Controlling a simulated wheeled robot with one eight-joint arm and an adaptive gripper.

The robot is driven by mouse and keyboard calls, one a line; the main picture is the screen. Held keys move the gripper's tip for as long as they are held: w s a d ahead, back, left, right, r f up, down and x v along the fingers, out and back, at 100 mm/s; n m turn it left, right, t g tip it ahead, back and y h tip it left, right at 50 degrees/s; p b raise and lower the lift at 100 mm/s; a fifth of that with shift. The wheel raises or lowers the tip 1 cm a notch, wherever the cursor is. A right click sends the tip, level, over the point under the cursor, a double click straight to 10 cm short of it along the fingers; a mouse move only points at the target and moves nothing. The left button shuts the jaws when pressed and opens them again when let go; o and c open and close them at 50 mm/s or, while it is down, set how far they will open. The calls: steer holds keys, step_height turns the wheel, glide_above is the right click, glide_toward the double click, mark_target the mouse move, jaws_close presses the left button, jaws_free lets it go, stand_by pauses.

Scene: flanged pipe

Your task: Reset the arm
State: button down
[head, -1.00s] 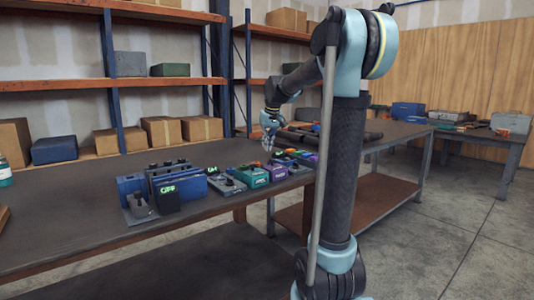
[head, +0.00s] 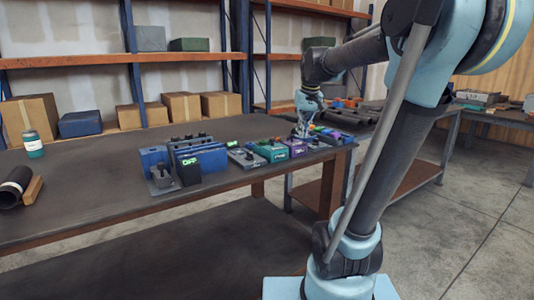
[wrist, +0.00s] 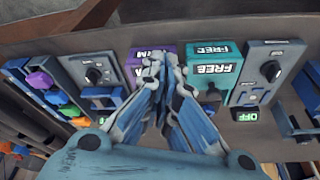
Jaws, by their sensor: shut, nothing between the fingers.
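My gripper (head: 302,135) is shut and empty, pointing down over the row of control boxes near the table's right end. The purple box's label is partly hidden by the fingers, with "RM" showing; the teal box reads "FREE". In the head view, the purple box (head: 295,147) is just beneath the fingertips and the teal box (head: 271,151) is left of it. I cannot tell whether the fingertips touch anything.
A grey knob panel (wrist: 268,72) with a green "OFF" display lies beside the teal box. A blue fixture (head: 200,158) stands left of the boxes. The table's middle (head: 100,180) is clear.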

steer(key=s+d+f+m, duration=0.1)
steer(key=s+d+f, duration=0.1)
steer(key=s+f, duration=0.9)
steer(key=s+d+f+m+g, duration=0.1)
steer(key=s+d+f, duration=0.2)
steer(key=s+f, duration=0.9)
steer(key=shift+s+h, duration=0.4)
steer(key=shift+s, duration=0.85)
